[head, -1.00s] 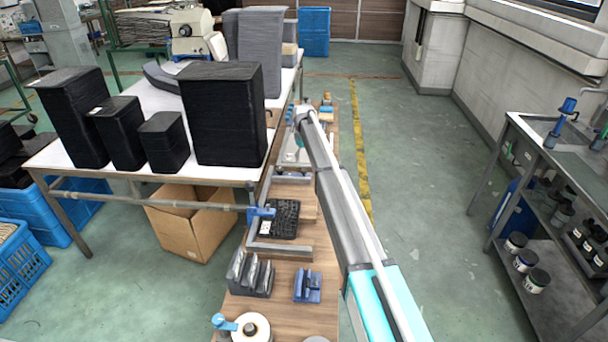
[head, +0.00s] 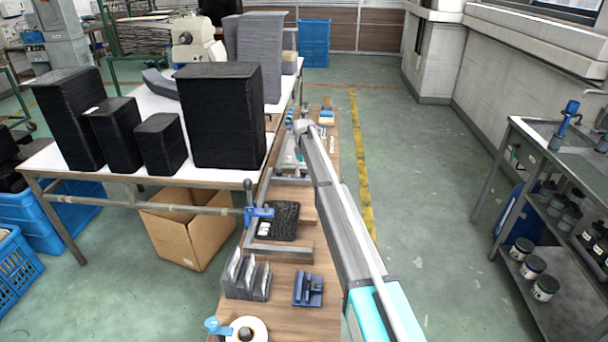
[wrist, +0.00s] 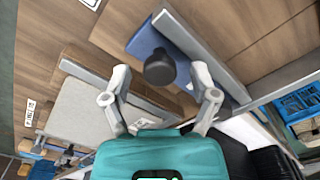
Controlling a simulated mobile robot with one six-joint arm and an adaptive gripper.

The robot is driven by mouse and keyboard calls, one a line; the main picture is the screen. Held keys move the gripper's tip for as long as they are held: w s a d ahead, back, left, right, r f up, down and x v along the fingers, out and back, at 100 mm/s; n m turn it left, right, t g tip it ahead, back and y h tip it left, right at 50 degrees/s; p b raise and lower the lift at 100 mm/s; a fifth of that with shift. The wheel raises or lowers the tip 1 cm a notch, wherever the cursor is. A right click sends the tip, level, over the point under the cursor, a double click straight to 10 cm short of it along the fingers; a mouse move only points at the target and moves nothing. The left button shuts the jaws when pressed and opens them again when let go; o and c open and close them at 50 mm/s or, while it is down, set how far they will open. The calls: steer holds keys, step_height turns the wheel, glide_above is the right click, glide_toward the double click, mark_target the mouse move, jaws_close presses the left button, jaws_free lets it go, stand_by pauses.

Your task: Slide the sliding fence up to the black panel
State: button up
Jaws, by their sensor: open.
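A black panel (head: 284,219) lies on the wooden bench in the head view, with grey bars along its left and near sides. In the wrist view, a grey bar (wrist: 196,45) on a blue block (wrist: 147,40) with a round black knob (wrist: 160,68) looks like the sliding fence; I cannot place it surely in the head view. My gripper (wrist: 160,88) is open and empty, its fingers spread to either side, with the knob showing between and just beyond them. I cannot tell how high it is above the knob. In the head view my arm hides part of the bench.
A light grey panel (wrist: 88,112) lies beside grey rails in the wrist view. A blue clamp (head: 260,214) with an upright dark handle stands by the black panel. Tall black stacks (head: 222,115) stand on the white table left of the bench. The floor right of the bench is clear.

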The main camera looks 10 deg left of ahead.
stand_by(0.3)
jaws_close()
steer(key=s, duration=1.4)
steer(key=shift+s+d, duration=0.1)
steer(key=shift+s, duration=0.3)
jaws_free()
steer(key=shift+w, duration=0.15)
